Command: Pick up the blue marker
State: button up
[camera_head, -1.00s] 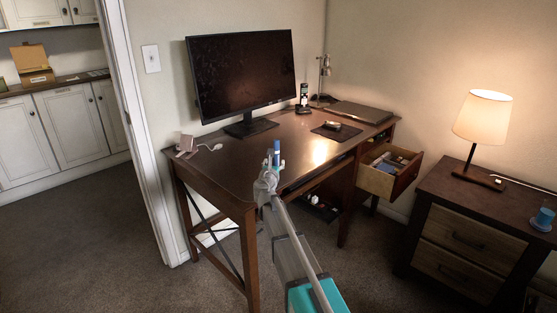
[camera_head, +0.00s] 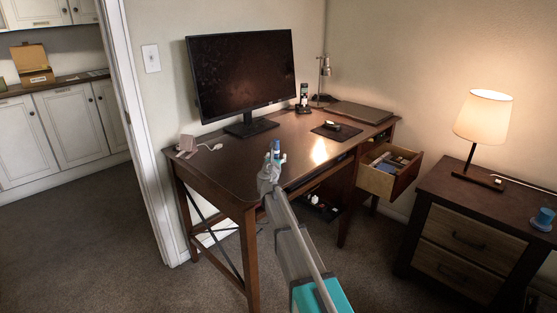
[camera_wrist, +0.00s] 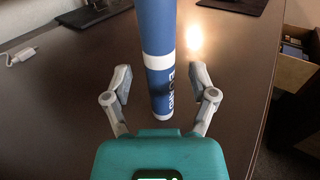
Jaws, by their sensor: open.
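The blue marker (camera_wrist: 158,60) stands upright on the desk, blue with a white band and white lettering. In the wrist view it rises between the two fingers of my gripper (camera_wrist: 160,90), which are spread with a gap on each side of it. In the head view the marker (camera_head: 276,148) shows just beyond my gripper (camera_head: 271,168) near the desk's front edge. The marker's lower end is partly hidden there by my gripper.
The brown desk (camera_head: 220,165) carries a monitor (camera_head: 240,75), a dark pad (camera_head: 336,131) with a small object, and a laptop (camera_head: 360,111). An open drawer (camera_head: 389,172) juts out at the right. A white cable plug (camera_wrist: 22,56) lies at left.

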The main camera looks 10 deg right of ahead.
jog(key=shift+w+d, duration=0.1)
jog(key=shift+w, duration=0.35)
grip_shut()
dwell(0.4)
jog(key=shift+r, duration=0.25)
notch_tip(320, 180, up, 2)
jog(key=p, duration=0.2)
jog(key=shift+p, duration=0.35)
jog(key=s+d+r+p, duration=0.8)
jog(key=s+r+p, duration=0.2)
jog(key=s, duration=0.1)
jog(key=shift+d+r, duration=0.25)
jog(key=shift+d, duration=0.05)
jog(key=shift+r, duration=0.1)
dwell(0.3)
